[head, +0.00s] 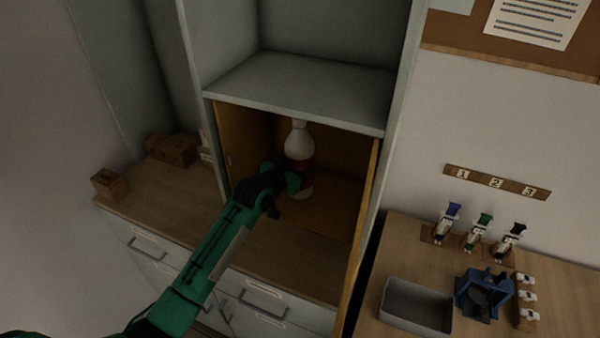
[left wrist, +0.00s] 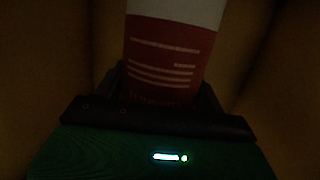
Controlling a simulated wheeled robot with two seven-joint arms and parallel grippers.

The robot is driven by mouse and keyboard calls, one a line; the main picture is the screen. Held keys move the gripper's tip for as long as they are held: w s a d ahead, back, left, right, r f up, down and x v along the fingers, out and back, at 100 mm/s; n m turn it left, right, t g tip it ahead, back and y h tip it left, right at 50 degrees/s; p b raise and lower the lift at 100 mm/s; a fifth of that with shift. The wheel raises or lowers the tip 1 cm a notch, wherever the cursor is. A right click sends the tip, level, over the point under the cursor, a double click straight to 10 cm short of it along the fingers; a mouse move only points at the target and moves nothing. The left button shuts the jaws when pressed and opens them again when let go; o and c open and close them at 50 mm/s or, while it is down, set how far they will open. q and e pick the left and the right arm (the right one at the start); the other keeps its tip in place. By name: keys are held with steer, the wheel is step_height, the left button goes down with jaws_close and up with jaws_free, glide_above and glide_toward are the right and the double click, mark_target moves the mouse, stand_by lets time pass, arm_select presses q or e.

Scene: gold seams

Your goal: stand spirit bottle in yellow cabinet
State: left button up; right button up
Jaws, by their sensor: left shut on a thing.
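The spirit bottle (head: 299,143) is white with a red label and stands upright inside the yellow cabinet (head: 243,140), below the grey shelf. My left gripper (head: 300,178) reaches into the cabinet and is shut on the bottle around its lower half. In the left wrist view the bottle's red label (left wrist: 165,62) with white print fills the middle, between the dark fingers of my left gripper (left wrist: 165,95). The bottle's base is partly hidden by the gripper, and I cannot tell whether it touches the cabinet floor. My right gripper is not in view.
The grey shelf (head: 305,88) lies close above the bottle's top. The cabinet's yellow door (head: 361,240) stands open on the right. Brown boxes (head: 172,149) sit on the left counter. A grey tray (head: 416,306) and a blue holder (head: 484,293) stand on the right counter.

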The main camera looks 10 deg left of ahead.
arm_select(q)
step_height(320, 180, down, 3)
steer(key=shift+f+p, duration=0.2)
steer(key=shift+p, duration=0.45)
steer(key=shift+w, duration=0.15)
steer(key=shift+f+p, duration=0.25)
steer(key=shift+p, duration=0.05)
steer(key=shift+d+f, duration=0.1)
steer(key=shift+f, duration=0.1)
steer(key=o, duration=1.6)
steer(key=shift+f, duration=0.1)
